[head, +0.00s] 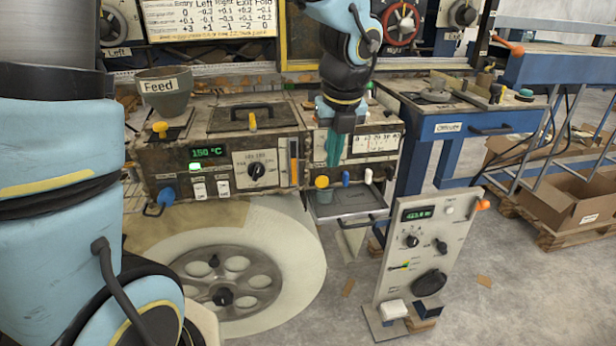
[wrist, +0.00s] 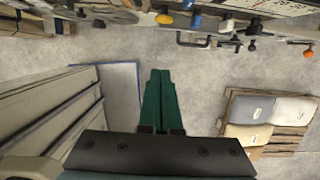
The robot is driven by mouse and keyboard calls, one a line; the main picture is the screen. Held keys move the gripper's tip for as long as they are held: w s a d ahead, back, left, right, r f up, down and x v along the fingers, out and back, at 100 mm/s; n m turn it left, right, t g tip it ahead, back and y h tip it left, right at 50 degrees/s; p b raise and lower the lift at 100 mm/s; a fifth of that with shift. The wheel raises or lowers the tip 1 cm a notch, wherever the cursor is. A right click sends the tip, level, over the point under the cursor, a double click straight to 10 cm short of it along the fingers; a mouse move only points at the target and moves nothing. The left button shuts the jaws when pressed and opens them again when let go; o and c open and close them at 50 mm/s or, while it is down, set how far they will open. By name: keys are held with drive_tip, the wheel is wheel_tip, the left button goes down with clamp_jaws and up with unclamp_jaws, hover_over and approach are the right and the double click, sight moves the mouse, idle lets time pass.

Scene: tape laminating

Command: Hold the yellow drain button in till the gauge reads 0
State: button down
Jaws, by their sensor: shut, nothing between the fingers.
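My gripper (head: 334,163) points down in front of the machine's right panel, its teal fingers together and empty. In the wrist view its green fingers (wrist: 160,73) are closed over bare floor. Just below the fingertips in the head view is a yellow-topped piece (head: 322,182), beside a blue one and a white one; I cannot tell if it is the drain button. A yellow piece also shows at the top of the wrist view (wrist: 163,19), apart from the fingers. A white printed scale (head: 375,144) right of my gripper may be the gauge; its reading is too small to tell.
A shelf (head: 350,205) juts out below the panel. A control stand (head: 425,250) with a green display is at right front. A large pale roll (head: 300,250) is below the machine. A blue table (head: 450,130) and cardboard boxes (head: 565,200) are at right.

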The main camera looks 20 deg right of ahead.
sight(324, 178)
idle(0.3)
drive_tip(key=w+f, duration=0.1)
drive_tip(key=f, duration=0.2)
drive_tip(key=w+f+p, duration=0.1)
drive_tip(key=w+f, duration=0.1)
drive_tip(key=f, duration=0.1)
drive_tip(key=w+f, duration=0.2)
drive_tip(key=f, duration=0.1)
drive_tip(key=shift+d+f, duration=0.25)
drive_tip(key=shift+d, duration=0.1)
drive_tip(key=shift+w+d+f+p, duration=0.15)
drive_tip(key=shift+w+p, duration=0.2)
drive_tip(key=shift+w, duration=0.3)
drive_tip(key=shift+w, duration=0.1)
